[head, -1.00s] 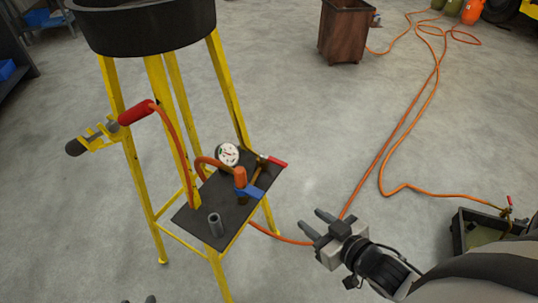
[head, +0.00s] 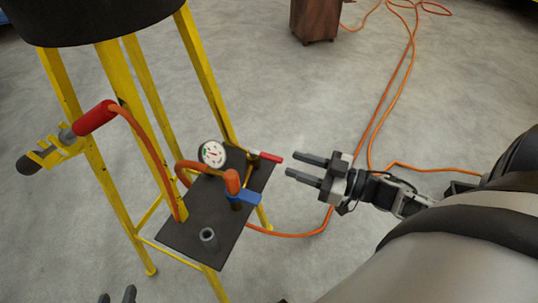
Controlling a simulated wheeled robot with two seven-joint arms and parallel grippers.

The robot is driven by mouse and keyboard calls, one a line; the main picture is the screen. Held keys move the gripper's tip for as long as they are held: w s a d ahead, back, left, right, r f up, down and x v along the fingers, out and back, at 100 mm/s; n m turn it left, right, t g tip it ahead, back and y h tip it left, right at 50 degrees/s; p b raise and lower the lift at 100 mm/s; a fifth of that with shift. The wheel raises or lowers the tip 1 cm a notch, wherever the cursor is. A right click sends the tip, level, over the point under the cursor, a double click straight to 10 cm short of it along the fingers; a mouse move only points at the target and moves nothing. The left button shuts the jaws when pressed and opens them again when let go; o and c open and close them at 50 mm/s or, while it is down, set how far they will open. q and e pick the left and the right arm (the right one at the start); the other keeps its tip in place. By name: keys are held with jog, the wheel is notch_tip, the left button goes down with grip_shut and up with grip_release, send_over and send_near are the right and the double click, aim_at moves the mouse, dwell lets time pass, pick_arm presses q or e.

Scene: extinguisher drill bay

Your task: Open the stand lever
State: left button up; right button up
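The yellow stand (head: 115,85) is at the left of the head view, with a dark shelf (head: 185,238) on it. The stand lever, with a red handle (head: 266,157), sticks out to the right at the shelf's back edge, beside a round gauge (head: 212,154). My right gripper (head: 298,168) is open, its two fingers pointing left, just right of the red handle's tip and apart from it. Nothing is between its fingers. My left gripper (head: 117,296) shows only as dark fingertips at the bottom edge, spread apart.
A blue lever (head: 243,197) and an orange hose end (head: 232,181) stand near the shelf's right edge. A grey tube (head: 208,237) stands on the shelf. A red nozzle (head: 95,118) sits in a yellow bracket at left. An orange hose (head: 372,130) crosses the floor.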

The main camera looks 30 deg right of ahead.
aim_at(260, 153)
jog(key=x, duration=0.8)
jog(key=shift+s, duration=0.1)
jog(key=shift+d, duration=0.1)
grip_shut()
